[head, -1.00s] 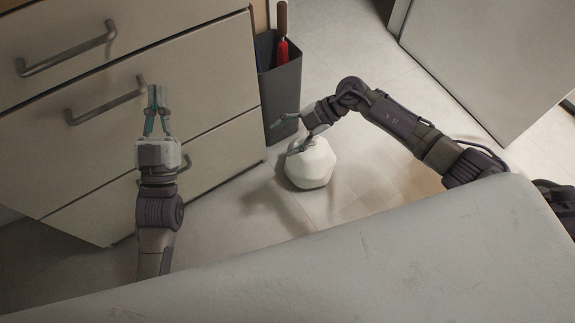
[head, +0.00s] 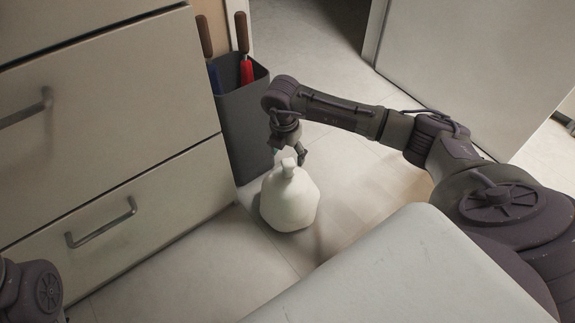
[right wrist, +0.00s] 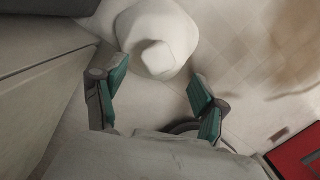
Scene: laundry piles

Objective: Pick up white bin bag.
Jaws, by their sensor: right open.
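The white bin bag (head: 289,202) stands upright on the floor, with a knotted top. It also shows in the right wrist view (right wrist: 172,28), its knot lying roughly between and just beyond my fingertips. My right gripper (head: 288,153) points down just behind and above the knot in the head view. In the right wrist view its teal fingers (right wrist: 160,75) are spread and hold nothing. Whether a finger touches the bag I cannot tell. My left gripper is out of view; only part of my left arm shows at the lower left.
A dark grey bin (head: 245,120) with red- and blue-marked, brown-handled items stands behind the bag, beside a drawer cabinet (head: 120,120) on the left. A pale door-like panel (head: 480,65) is at the upper right. Floor tiles (head: 350,190) right of the bag are clear.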

